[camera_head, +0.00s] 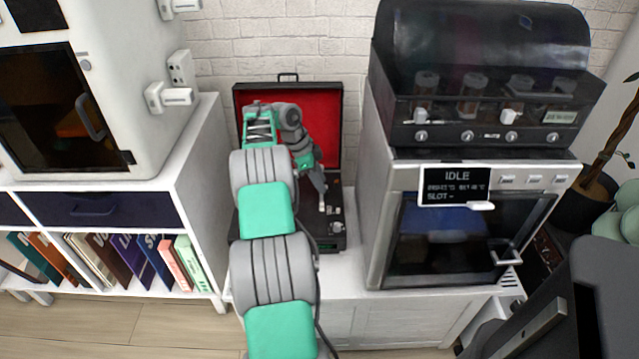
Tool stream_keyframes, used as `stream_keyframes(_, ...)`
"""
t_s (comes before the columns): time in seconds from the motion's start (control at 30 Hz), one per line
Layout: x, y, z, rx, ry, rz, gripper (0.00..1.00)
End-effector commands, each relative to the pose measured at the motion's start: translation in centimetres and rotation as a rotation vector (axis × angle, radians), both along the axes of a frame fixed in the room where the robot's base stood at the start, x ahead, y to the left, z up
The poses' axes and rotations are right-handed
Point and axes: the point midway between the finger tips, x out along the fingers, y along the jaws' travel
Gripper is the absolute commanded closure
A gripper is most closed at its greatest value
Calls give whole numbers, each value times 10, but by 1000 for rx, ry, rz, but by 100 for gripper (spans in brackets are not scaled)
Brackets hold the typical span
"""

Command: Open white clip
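My gripper (323,207) points down over the open black case (337,110) with the red-lined lid. It is small in this view, and I cannot tell whether its fingers are open or shut. Several small white clip-like parts show. Two are on the right side of the white machine at the left: a lower one (168,97) and an upper one (181,67). Small white pieces (510,116) also sit on the front of the black hooded unit (480,45). I cannot tell which of these is the white clip. My gripper is apart from all of them.
My arm covers part of the case and the low white cabinet (395,320). A silver oven-like machine (460,240) with an "IDLE" display (455,186) stands close on the right. A white shelf (190,150) with books stands on the left. Wooden floor is free at lower left.

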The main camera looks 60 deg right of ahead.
Motion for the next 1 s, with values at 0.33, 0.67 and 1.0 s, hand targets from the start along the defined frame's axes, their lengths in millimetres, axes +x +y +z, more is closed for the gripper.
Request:
stream_keyframes(0.33, 0, 0, 1, 0, 0, 1, 85)
stream_keyframes(0.67, 1, 0, 1, 0, 0, 2, 100)
stream_keyframes(1.0, 0, 0, 0, 2, -6, 1, 100)
